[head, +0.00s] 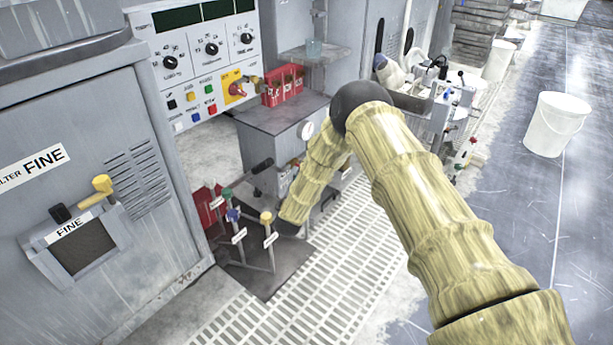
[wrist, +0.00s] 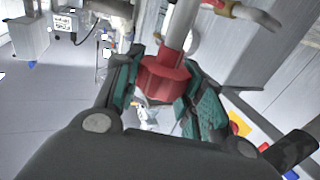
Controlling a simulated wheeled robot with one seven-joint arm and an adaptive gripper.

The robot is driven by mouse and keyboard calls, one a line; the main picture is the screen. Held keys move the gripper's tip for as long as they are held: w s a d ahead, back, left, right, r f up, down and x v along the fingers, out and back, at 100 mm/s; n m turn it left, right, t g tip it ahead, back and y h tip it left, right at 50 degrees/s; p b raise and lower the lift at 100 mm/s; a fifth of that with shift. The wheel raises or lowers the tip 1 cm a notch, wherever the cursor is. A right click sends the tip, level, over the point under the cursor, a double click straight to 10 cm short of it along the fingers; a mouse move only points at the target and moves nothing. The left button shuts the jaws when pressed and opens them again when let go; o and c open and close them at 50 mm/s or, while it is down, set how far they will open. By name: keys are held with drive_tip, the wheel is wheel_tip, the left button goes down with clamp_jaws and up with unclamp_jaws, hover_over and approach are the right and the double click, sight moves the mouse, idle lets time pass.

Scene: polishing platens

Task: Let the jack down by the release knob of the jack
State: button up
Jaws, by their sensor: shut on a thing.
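In the wrist view, my gripper (wrist: 163,92) has its two teal-padded fingers on either side of a red knob (wrist: 165,72) and is shut on it. The knob sits at the end of a pale, round shaft that runs to the top of the picture. I take it for the release knob, but no label shows on it. The jack's body cannot be made out for sure in either view. In the head view, my arm reaches down beside the grey cabinet, and its dark end is low behind the levers, so the fingers and the knob are hidden there.
Upright levers with a green knob (head: 227,195) and a yellow knob (head: 266,217) stand close to my arm's end. A control panel (head: 205,60) and a FINE filter cabinet (head: 95,170) are at left. A white bucket (head: 557,124) stands on the floor at right.

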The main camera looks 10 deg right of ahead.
drive_tip(key=shift+m+g+h, duration=0.9)
drive_tip(key=shift+m+h, duration=0.1)
drive_tip(key=shift+h, duration=0.3)
drive_tip(key=o, duration=1)
drive_tip(key=shift+o, duration=0.2)
drive_tip(key=shift+s+a, duration=0.25)
drive_tip(key=v, duration=1.1)
drive_tip(key=shift+s+a, duration=0.15)
